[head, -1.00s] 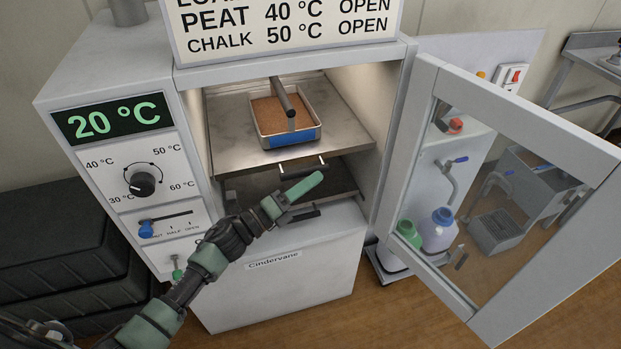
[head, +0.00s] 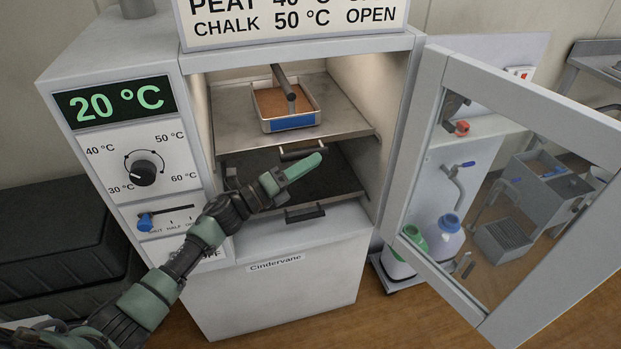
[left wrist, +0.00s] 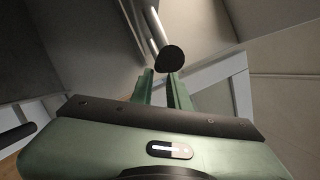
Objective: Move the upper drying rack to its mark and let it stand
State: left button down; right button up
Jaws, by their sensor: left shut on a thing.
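The upper drying rack (head: 235,133) is a grey metal shelf inside the open cabinet. It carries a tray (head: 291,124) of brown soil with a blue label and a bar handle above it. My left gripper is shut on that handle; in the left wrist view a bar with a dark round end (left wrist: 172,60) shows at the fingertips. I cannot make out the rack's mark. My right gripper is not in view.
A lower dark rack (head: 338,182) with its own handle (head: 305,213) sits beneath. The glass door (head: 455,62) stands open at the right. The control panel (head: 140,172) at the left reads 20 °C. Bottles (head: 447,237) stand behind the door.

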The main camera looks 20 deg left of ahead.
aim_at(304, 152)
pick_arm(q)
jog(key=r, duration=0.1)
jog(key=w+a+r, duration=0.1)
jog(key=r, duration=0.1)
jog(key=shift+w+a+t, duration=0.15)
jog(key=shift+a+t, duration=0.15)
jog(key=shift+t, duration=0.1)
jog(key=c, duration=1.7)
grip_release()
jog(key=o, duration=0.4)
jog(key=shift+w+f, duration=0.25)
jog(key=shift+w, duration=0.05)
jog(key=shift+w+f, duration=0.3)
jog(key=shift+f+y, duration=0.1)
jog(key=shift+y, duration=0.2)
jog(key=shift+s+d, duration=0.1)
jog(key=shift+s, duration=0.05)
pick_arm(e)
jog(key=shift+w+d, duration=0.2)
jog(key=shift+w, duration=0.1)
pick_arm(q)
jog(key=shift+f, duration=0.15)
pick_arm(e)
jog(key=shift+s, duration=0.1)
